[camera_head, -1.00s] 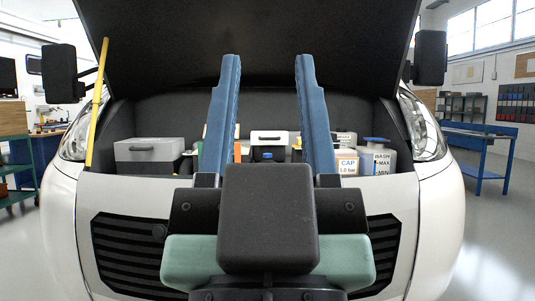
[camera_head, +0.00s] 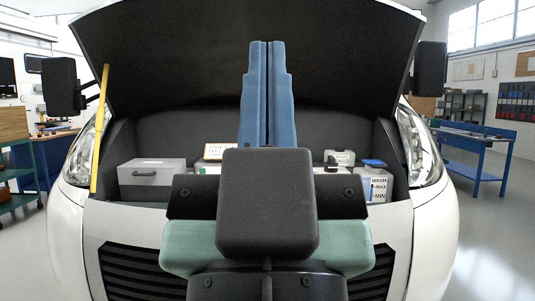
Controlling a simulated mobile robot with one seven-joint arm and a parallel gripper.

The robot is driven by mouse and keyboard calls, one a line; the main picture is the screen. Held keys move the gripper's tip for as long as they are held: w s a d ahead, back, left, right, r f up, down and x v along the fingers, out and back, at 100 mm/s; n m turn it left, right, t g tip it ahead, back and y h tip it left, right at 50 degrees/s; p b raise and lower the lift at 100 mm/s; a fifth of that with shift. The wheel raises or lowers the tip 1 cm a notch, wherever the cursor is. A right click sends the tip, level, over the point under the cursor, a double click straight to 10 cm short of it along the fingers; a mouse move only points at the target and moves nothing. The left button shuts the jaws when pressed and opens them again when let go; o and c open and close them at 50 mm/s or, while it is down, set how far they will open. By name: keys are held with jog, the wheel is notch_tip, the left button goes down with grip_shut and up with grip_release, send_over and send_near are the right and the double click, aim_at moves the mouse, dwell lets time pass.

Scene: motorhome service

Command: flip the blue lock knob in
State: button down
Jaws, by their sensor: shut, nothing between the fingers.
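My gripper (camera_head: 266,46) stands upright in the middle of the picture, its two long blue fingers shut together with nothing between them. The fingertips show in front of the dark underside of the raised bonnet. I cannot make out the blue lock knob; my fingers and wrist cover the middle of the engine bay. A blue cap (camera_head: 373,162) shows on the white washer tank (camera_head: 378,185) marked WASH, MAX and MIN, right of my gripper.
The raised bonnet (camera_head: 180,60) overhangs the bay. A yellow prop rod (camera_head: 100,135) stands at the left. A grey box (camera_head: 151,178) sits left in the bay, and a light-lidded container (camera_head: 340,157) sits right. The headlight (camera_head: 417,145) borders the bay's right side.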

notch_tip(320, 180, up, 23)
jog(key=p, duration=2)
jog(key=shift+r+p, duration=0.2)
jog(key=shift+p, duration=0.2)
